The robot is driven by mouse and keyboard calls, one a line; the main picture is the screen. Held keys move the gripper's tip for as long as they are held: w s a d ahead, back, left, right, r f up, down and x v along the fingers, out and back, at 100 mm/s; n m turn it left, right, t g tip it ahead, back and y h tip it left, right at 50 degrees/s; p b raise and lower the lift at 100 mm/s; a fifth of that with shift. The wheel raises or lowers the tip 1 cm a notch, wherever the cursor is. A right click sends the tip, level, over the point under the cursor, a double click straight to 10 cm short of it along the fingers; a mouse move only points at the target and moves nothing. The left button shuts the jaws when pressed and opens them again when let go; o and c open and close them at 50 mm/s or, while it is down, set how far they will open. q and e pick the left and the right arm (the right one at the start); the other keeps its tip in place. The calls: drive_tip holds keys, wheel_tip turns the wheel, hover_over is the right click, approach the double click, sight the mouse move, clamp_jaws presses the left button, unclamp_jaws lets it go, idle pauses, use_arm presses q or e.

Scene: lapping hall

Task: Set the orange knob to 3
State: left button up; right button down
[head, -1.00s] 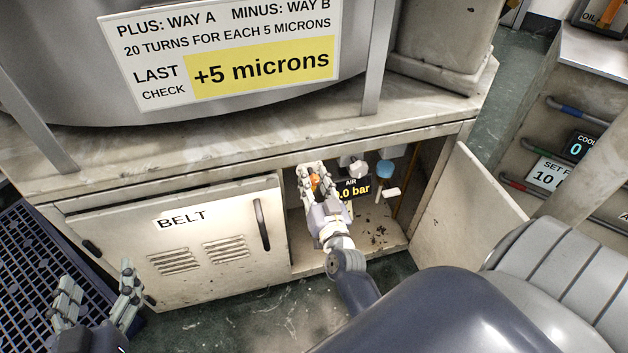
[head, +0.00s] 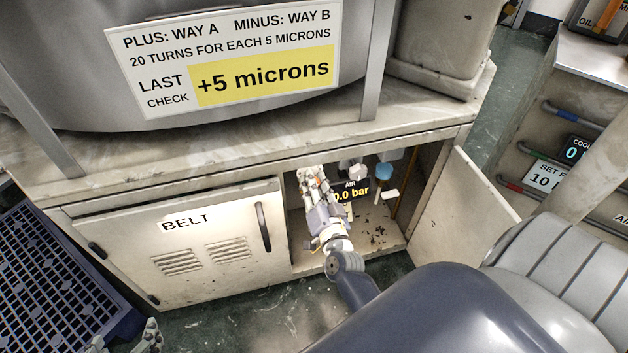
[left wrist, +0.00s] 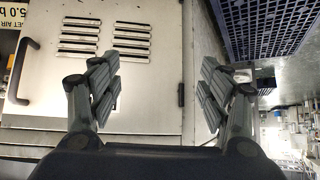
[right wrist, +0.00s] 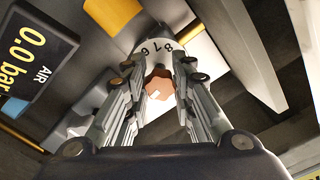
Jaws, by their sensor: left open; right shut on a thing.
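The orange knob (right wrist: 160,87) shows between the fingers of my right gripper in the right wrist view. It sits below a white round collar with black digits (right wrist: 157,47), of which 6, 7 and 8 can be read. My right gripper (right wrist: 160,78) is shut on the knob. In the head view my right gripper (head: 311,178) reaches into the open cabinet and largely hides the knob. No pointer mark on the knob can be made out. My left gripper (left wrist: 158,92) is open and empty, in front of a closed cabinet door; it shows partly at the head view's bottom edge.
An air display (head: 351,191) reading 0.0 bar is just right of my right gripper. A blue-capped part (head: 384,170) is beyond it. The open cabinet door (head: 465,205) stands to the right, the closed BELT door (head: 210,265) to the left. A blue grate (head: 50,260) is at far left.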

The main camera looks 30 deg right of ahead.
use_arm(q)
drive_tip(key=shift+s+a+f+g, duration=0.25)
drive_tip(key=shift+s+f+g, duration=0.2)
drive_tip(key=shift+s, duration=0.25)
drive_tip(key=shift+s+a+f+g, duration=0.25)
drive_tip(key=shift+s+f+g, duration=0.1)
drive_tip(key=shift+s+f, duration=0.3)
use_arm(e)
drive_tip(key=shift+m, duration=0.9)
use_arm(q)
drive_tip(key=shift+r, duration=0.1)
use_arm(e)
drive_tip(key=c, duration=1.3)
unclamp_jaws()
drive_tip(key=shift+c, duration=0.2)
drive_tip(key=v, duration=1.2)
